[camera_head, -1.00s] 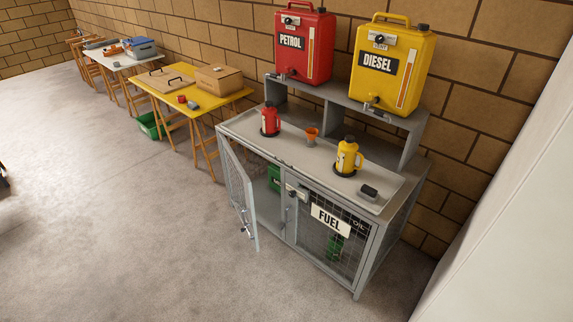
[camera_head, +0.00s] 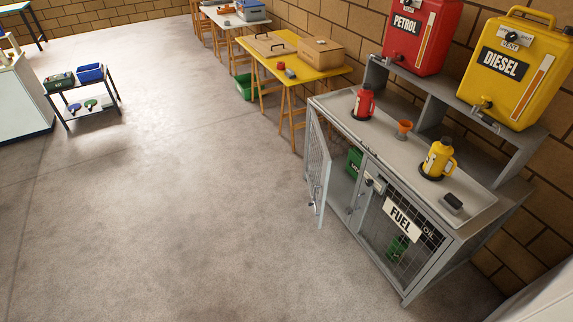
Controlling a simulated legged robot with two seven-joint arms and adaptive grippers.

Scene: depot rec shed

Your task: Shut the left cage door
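The left cage door (camera_head: 318,165) is a grey mesh door on the front of the fuel cabinet. It stands open, swung outward on its left side, with a latch handle (camera_head: 312,203) low on its free edge. The grey cabinet (camera_head: 335,113) shows its open left bay, with a green container (camera_head: 354,162) inside. The right cage door (camera_head: 378,229) is shut and carries a FUEL sign (camera_head: 403,219). Neither of my grippers is in the head view.
Red petrol (camera_head: 416,38) and yellow diesel (camera_head: 508,68) tanks stand on the shelf. A red can (camera_head: 364,104), an orange funnel (camera_head: 404,128) and a yellow can (camera_head: 437,158) stand on top. A yellow table (camera_head: 272,68) and a cart (camera_head: 87,104) stand farther back. The floor before the cabinet is clear.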

